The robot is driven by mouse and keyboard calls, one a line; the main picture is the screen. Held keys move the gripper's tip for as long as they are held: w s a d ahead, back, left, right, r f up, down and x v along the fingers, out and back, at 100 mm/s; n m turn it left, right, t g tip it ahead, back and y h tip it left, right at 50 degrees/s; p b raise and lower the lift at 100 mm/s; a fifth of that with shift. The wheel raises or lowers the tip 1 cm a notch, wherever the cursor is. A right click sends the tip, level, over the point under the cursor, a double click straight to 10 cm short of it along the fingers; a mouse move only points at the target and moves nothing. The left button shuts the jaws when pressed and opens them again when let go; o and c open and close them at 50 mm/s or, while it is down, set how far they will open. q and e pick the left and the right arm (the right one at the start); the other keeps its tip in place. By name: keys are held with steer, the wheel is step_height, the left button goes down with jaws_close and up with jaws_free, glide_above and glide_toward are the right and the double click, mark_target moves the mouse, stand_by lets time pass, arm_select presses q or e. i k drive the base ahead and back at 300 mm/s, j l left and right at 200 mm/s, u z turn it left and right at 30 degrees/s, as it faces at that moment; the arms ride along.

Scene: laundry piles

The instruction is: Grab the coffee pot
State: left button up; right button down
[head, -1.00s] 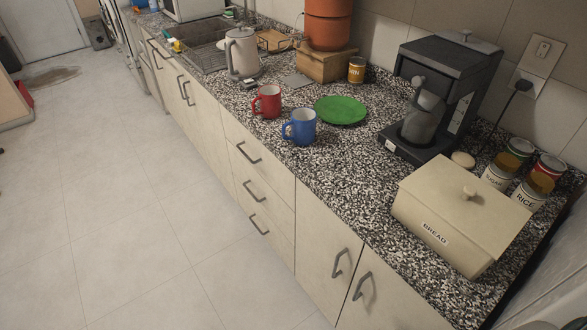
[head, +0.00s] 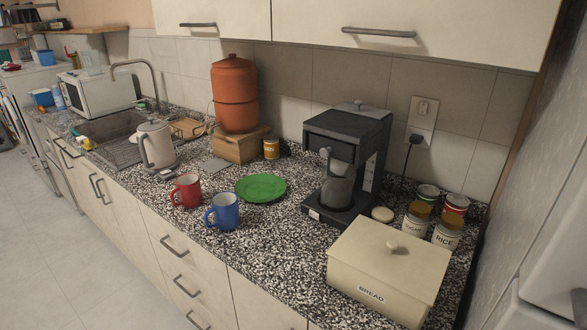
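The coffee pot (head: 337,190) is a dark grey, glassy pot. It sits on the base of the black coffee machine (head: 349,133), under its top part, on the speckled counter at the right of the head view. A light grey handle-like part shows at the pot's upper left. Neither of my grippers shows in the head view.
In front of the machine stands a cream bread box (head: 386,265). Several cans (head: 447,213) stand to its right. A green plate (head: 261,188), a blue mug (head: 222,212) and a red mug (head: 186,191) are to its left. Cabinets (head: 400,28) hang above.

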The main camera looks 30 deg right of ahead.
mark_target(339, 177)
steer(key=z, duration=1.15)
steer(key=k+j+z, duration=0.1)
steer(key=j, duration=0.75)
